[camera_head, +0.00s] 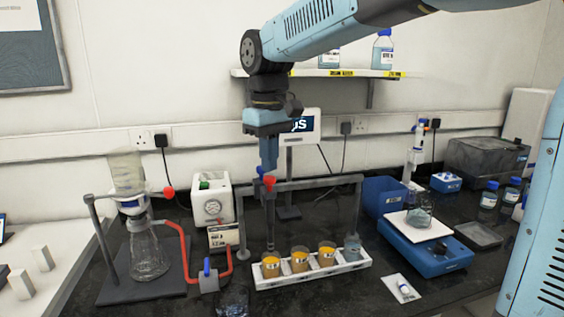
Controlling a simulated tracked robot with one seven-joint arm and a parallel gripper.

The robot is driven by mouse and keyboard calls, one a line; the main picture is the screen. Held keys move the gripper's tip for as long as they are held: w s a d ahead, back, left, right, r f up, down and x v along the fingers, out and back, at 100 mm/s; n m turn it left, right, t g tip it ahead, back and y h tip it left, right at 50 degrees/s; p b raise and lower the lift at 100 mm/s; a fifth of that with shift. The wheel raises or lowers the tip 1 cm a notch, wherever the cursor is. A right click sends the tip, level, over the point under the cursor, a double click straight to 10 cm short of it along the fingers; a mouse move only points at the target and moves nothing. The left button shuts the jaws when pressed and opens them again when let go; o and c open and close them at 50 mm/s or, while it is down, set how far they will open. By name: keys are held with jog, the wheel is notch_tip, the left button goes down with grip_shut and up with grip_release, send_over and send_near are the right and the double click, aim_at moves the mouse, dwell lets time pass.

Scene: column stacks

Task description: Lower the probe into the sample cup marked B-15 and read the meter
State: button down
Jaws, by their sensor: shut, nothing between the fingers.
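My gripper (268,167) is shut and empty, pointing down just above the red top of a dark upright probe (270,225). I cannot tell whether the fingertips touch it. The probe's lower end is at or just above the leftmost sample cup (271,266); I cannot tell whether it is inside. A middle cup (300,261) and a right cup (327,256) stand beside it in a white tray (315,275). All three hold orange contents; their markings are unreadable. A display reading "µS" (299,124), partly hidden by my gripper, stands behind and may be the meter.
A grey frame (315,184) spans behind the cups. A clear beaker (352,247) stands at the tray's right end. Left are a flask (149,255), red tubing and a gauge box (212,206). A blue balance (425,250) stands right. A shelf (350,73) is above.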

aim_at(269, 177)
jog(key=shift+f, duration=0.2)
jog(key=shift+f, duration=3.1)
jog(key=shift+r, duration=3.5)
jog(key=shift+s, duration=0.1)
